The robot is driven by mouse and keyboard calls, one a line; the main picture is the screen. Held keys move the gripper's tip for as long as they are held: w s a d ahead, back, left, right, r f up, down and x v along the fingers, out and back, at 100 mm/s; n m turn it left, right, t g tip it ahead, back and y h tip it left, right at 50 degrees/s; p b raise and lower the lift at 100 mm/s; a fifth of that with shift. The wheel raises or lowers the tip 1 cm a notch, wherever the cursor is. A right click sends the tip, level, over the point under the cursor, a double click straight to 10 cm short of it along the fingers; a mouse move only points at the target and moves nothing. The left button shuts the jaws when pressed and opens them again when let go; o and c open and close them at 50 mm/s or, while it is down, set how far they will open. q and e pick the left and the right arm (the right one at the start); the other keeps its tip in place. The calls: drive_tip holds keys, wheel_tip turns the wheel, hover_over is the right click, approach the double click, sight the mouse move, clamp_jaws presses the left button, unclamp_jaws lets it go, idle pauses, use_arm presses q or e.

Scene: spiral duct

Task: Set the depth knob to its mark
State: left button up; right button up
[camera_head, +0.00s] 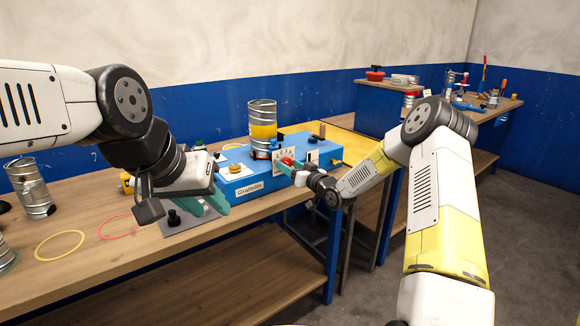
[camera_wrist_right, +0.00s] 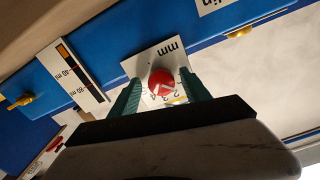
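The depth knob (camera_wrist_right: 161,82) is red with a white pointer and sits on a white scale plate (camera_wrist_right: 143,64) marked "mm" with numbers. My right gripper (camera_wrist_right: 160,97) is open, with one teal finger on each side of the knob and visible gaps between. Part of the scale is hidden by the knob and fingers. My left gripper (camera_head: 208,204) is over the bench at the machine's left end, away from the knob; its finger opening is unclear.
A metal duct piece with a yellow band (camera_head: 262,130) stands on the machine. Another scale plate (camera_wrist_right: 72,72) marked in ml is beside the knob plate. Yellow (camera_head: 60,245) and red (camera_head: 120,227) rings and a metal can (camera_head: 32,190) are on the bench at left.

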drive_tip(key=shift+r, duration=0.1)
drive_tip(key=v, duration=0.7)
drive_tip(key=shift+s+d, duration=0.25)
drive_tip(key=shift+s, duration=0.05)
drive_tip(key=s+d+r+m+g+h, duration=0.1)
drive_tip(key=s+d+r+g+h, duration=0.1)
drive_tip(key=s+d+r+h, duration=0.45)
drive_tip(key=s+d+r+m+g+h, duration=0.1)
drive_tip(key=s+d+r+g+h, duration=0.15)
drive_tip(key=s+r, duration=0.55)
drive_tip(key=s+m+g, duration=0.2)
drive_tip(key=s+g, duration=0.2)
drive_tip(key=s, duration=2.2)
drive_tip(key=shift+r+y, duration=0.3)
drive_tip(key=shift+r, duration=0.05)
